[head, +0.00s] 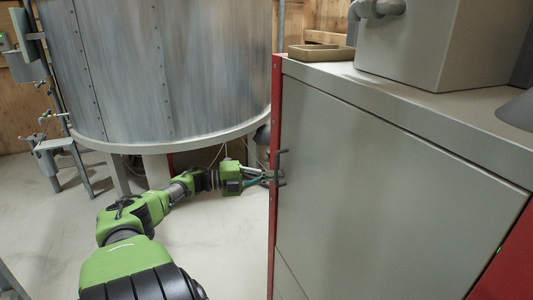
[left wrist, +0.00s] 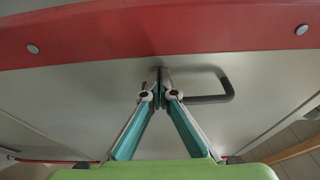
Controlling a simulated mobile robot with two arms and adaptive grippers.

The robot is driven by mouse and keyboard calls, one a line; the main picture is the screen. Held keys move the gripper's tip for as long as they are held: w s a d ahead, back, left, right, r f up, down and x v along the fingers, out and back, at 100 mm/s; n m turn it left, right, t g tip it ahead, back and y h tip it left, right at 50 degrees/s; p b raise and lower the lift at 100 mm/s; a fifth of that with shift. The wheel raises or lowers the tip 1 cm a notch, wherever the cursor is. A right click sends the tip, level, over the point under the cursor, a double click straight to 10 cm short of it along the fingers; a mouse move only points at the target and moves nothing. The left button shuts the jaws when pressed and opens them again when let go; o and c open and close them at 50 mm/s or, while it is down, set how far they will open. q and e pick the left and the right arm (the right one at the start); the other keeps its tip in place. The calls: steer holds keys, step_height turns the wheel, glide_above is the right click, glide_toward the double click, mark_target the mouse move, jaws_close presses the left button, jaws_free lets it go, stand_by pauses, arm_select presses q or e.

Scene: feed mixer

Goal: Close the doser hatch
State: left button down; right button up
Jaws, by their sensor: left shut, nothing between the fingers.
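The doser hatch (head: 385,185) is a large grey panel on the front of the doser cabinet, edged by a red strip at its left. It looks almost flush; I cannot tell whether a small gap is left. Its dark bar handle (head: 281,168) is near the left edge. In the left wrist view the hatch (left wrist: 75,105) lies below the red strip, and the handle (left wrist: 213,99) is a dark loop. My left gripper (head: 276,176) is shut and empty at the handle. Its fingertips (left wrist: 160,75) are at the panel by the handle's left end; contact is unclear. My right gripper is out of view.
A big round metal mixer tank (head: 165,65) stands behind my left arm. A shallow tray (head: 321,53) and a grey box (head: 440,45) are on the cabinet top (head: 450,110). A small metal stand (head: 62,145) is at far left. The pale floor left of the cabinet is mostly clear.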

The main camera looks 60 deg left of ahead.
arm_select(q)
steer(key=shift+w+a+r, duration=0.2)
steer(key=shift+a+r, duration=0.05)
steer(key=shift+r, duration=0.45)
steer(key=f+v, duration=0.1)
steer(key=v, duration=1.1)
steer(key=shift+s+d+f, duration=0.15)
steer(key=shift+s+d, duration=0.1)
